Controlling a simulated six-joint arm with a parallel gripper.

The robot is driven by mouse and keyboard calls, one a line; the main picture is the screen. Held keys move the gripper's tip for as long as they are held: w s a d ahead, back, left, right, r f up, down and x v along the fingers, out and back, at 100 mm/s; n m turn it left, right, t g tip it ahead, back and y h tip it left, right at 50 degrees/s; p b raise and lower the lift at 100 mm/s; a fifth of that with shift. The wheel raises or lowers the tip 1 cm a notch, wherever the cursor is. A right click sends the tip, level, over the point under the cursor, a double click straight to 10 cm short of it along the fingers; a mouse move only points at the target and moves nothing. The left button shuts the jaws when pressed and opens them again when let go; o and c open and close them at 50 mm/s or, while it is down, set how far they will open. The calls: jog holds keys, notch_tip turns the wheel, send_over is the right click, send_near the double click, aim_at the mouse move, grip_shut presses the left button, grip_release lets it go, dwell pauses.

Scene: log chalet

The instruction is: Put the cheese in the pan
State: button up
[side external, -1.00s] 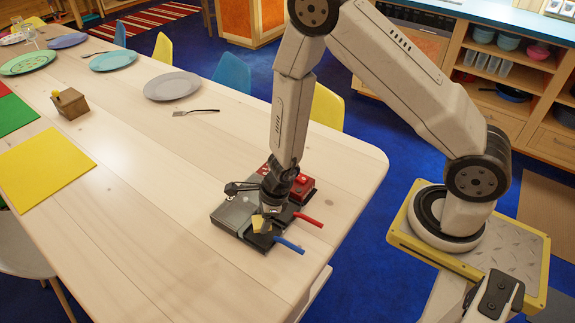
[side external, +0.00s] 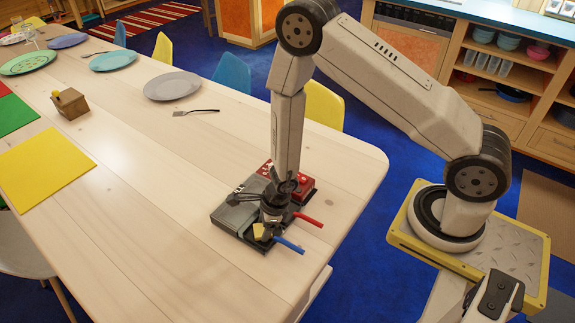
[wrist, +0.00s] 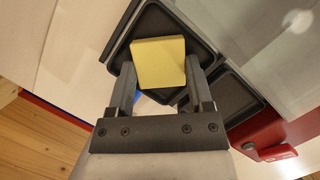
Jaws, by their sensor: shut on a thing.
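The cheese (wrist: 160,62) is a pale yellow block between the two fingers of my gripper (wrist: 160,88) in the wrist view. My gripper is shut on it. In the side view the cheese (side external: 259,232) shows at the tip of my gripper (side external: 268,222), low over the raclette grill. A dark square pan (wrist: 195,32) lies under and around the cheese in the wrist view. I cannot tell whether the cheese touches its floor. The pan with the blue handle (side external: 289,245) sticks out of the grill in the side view.
The grill (side external: 236,213) has a grey top and a red part. A second pan (wrist: 232,97) lies beside the first; a red handle (side external: 308,219) sticks out near the blue one. A grey plate (side external: 172,86), a fork (side external: 195,112) and a yellow mat (side external: 42,167) lie farther off.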

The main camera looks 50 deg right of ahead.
jog(key=shift+f, duration=0.1)
jog(key=o, duration=1)
jog(key=shift+c, duration=0.2)
jog(key=v, duration=1.2)
dwell(0.6)
